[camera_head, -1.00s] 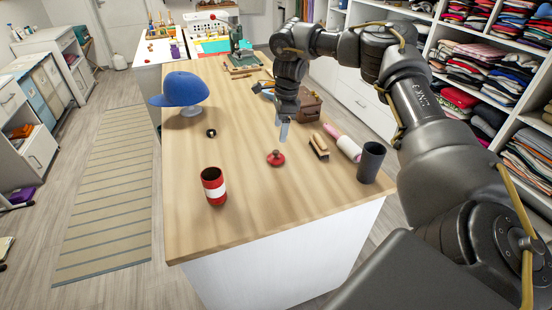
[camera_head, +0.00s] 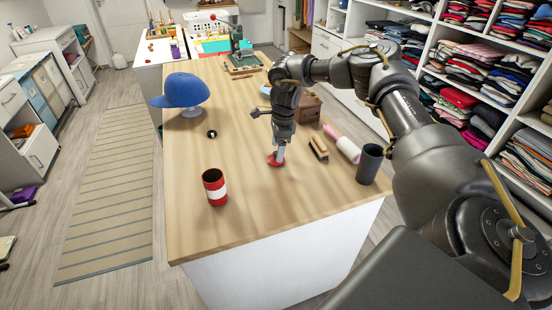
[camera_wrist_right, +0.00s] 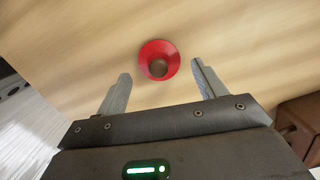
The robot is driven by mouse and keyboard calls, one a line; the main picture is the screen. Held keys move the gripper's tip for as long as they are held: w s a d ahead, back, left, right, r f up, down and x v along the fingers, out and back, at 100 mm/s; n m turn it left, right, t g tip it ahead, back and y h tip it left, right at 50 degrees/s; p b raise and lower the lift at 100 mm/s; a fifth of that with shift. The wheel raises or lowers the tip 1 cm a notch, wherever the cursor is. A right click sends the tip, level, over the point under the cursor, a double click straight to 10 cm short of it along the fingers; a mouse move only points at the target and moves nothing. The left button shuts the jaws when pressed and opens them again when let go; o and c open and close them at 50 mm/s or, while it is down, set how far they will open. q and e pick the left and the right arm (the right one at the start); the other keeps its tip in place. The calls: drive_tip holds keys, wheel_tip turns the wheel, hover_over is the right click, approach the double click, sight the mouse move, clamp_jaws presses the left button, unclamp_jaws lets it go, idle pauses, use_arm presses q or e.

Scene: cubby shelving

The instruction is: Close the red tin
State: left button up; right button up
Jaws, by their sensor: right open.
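The red tin (camera_head: 214,187) stands upright on the wooden table, with a white band and an open, dark top. Its red lid (camera_head: 271,160) lies on the table to the right of and beyond the tin; it also shows in the right wrist view (camera_wrist_right: 150,70), with a round knob in its middle. My right gripper (camera_head: 279,154) is over the lid, partly hiding it in the head view. In the right wrist view its fingers (camera_wrist_right: 162,86) are apart, with the lid between and just beyond the tips. Nothing is held. My left gripper is not in view.
A dark cup (camera_head: 369,164), a pink-and-white roller (camera_head: 343,145) and a brush (camera_head: 318,147) are right of the lid. A brown box (camera_head: 308,108) is behind. A blue cap (camera_head: 182,90) stands back left. The table is clear around the tin.

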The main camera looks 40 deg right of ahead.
drive_tip(key=shift+a+f+p, duration=0.2)
drive_tip(key=shift+f+p, duration=0.1)
drive_tip(key=shift+f, duration=1.4)
drive_tip(key=shift+c, duration=0.3)
drive_tip(key=c, duration=0.8)
drive_tip(key=shift+r, duration=0.15)
